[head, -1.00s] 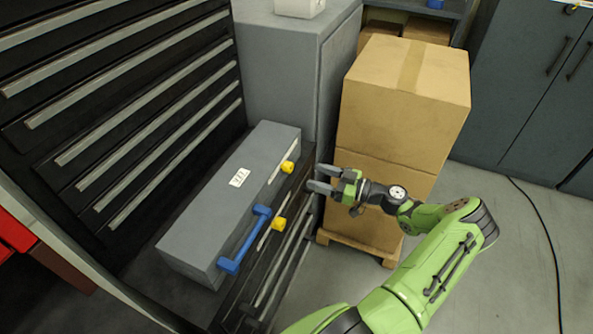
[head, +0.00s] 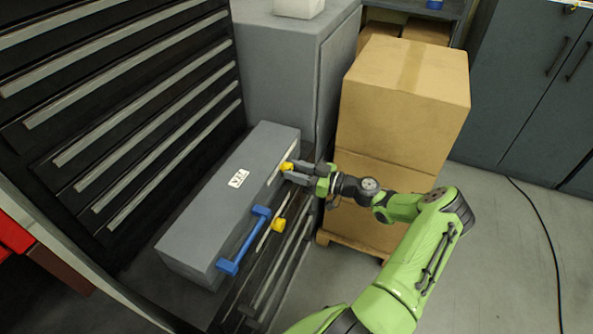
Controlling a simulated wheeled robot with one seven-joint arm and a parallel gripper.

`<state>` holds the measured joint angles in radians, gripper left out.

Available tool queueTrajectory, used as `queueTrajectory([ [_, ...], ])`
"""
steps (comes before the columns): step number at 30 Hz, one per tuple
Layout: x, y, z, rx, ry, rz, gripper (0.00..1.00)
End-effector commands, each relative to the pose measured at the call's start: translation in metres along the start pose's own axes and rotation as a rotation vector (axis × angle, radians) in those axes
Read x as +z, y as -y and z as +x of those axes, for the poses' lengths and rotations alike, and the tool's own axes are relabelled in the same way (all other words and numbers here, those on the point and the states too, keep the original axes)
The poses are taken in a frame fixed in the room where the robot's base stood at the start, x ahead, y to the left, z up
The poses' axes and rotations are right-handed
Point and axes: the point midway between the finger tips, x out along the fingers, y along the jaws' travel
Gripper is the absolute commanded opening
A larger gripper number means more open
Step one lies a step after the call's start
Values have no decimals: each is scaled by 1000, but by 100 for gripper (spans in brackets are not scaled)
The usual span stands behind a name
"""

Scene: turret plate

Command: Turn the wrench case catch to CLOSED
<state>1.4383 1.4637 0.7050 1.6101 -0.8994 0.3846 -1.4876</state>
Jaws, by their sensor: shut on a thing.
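The wrench case (head: 205,215) is a long grey box with a small white label (head: 238,178) on its lid. It sits on an open black drawer. A blue handle (head: 245,240) is on its front side. One yellow catch (head: 287,167) is at the case's far end, and another yellow catch (head: 279,225) is nearer, beside the handle. My gripper (head: 291,172) is at the far catch, with its fingers shut on it. The fingers partly cover this catch, and its exact turn angle is hard to tell.
Stacked cardboard boxes (head: 405,85) on a pallet stand close behind my gripper. A grey cabinet (head: 275,70) stands beyond the case. Black drawers (head: 120,100) rise on the left. Open floor (head: 510,260) lies to the right.

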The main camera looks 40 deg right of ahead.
Motion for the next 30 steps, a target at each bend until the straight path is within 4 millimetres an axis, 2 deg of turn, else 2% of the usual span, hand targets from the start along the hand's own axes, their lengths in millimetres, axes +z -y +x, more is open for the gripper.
queueTrajectory([
  [8, 0, 0, 0, 0, 0, 24, 5],
  [14, 0, 0, 0, 0, -2, 113, 5],
  [30, 0, 0, 0, 0, -7, 594, 5],
])
